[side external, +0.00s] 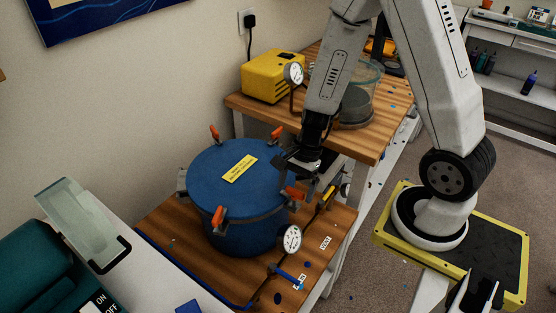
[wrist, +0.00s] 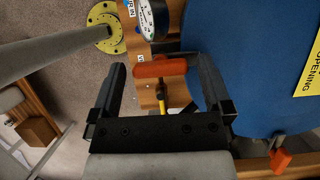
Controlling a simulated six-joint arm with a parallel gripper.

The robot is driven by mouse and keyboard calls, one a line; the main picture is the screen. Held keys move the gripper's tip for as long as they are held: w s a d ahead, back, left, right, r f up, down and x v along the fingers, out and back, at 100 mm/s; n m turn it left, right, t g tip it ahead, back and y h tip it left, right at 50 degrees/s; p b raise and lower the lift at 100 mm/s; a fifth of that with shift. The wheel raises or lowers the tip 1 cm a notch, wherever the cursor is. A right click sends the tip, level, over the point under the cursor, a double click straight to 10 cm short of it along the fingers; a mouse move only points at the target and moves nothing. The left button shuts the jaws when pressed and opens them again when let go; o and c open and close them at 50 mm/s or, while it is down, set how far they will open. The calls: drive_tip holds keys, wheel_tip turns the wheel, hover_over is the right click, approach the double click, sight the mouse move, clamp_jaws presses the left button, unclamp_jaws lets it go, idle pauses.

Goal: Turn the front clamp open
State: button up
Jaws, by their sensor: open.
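A blue pressure pot (side external: 237,185) stands on a low wooden shelf, its lid ringed by several orange-handled clamps. One orange clamp handle (side external: 295,193) is at the pot's right side, below my gripper (side external: 301,176). In the wrist view, an orange handle (wrist: 160,67) lies crosswise between the fingertips of my gripper (wrist: 158,68), which is open, with space at both sides. Another orange clamp (side external: 219,214) is at the near side of the pot. No label shows which clamp is the front one.
A pressure gauge (side external: 291,239) stands close to the pot's right front, with a blue-handled valve (side external: 289,277) below it. A yellow box (side external: 272,77) and a clear vessel (side external: 358,98) stand on the higher bench behind. A yellow lid label (side external: 239,168) lies flat.

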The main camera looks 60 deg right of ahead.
drive_tip(key=c, duration=1.1)
drive_tip(key=shift+n, duration=0.5)
drive_tip(key=n+g, duration=0.1)
drive_tip(key=n, duration=0.2)
drive_tip(key=shift+w+g, duration=0.1)
drive_tip(key=shift+g, duration=0.3)
drive_tip(key=n+g+h, duration=0.1)
drive_tip(key=n, duration=0.4)
drive_tip(key=shift+a, duration=0.1)
drive_tip(key=n, duration=0.2)
drive_tip(key=n+g+h, duration=0.1)
drive_tip(key=n, duration=0.1)
drive_tip(key=shift+w+n+h, duration=0.1)
drive_tip(key=shift+n+h, duration=0.2)
drive_tip(key=n+h, duration=0.1)
drive_tip(key=n, duration=0.3)
drive_tip(key=shift+a+g+h, duration=0.1)
drive_tip(key=shift+g+h, duration=0.3)
drive_tip(key=shift+n, duration=0.3)
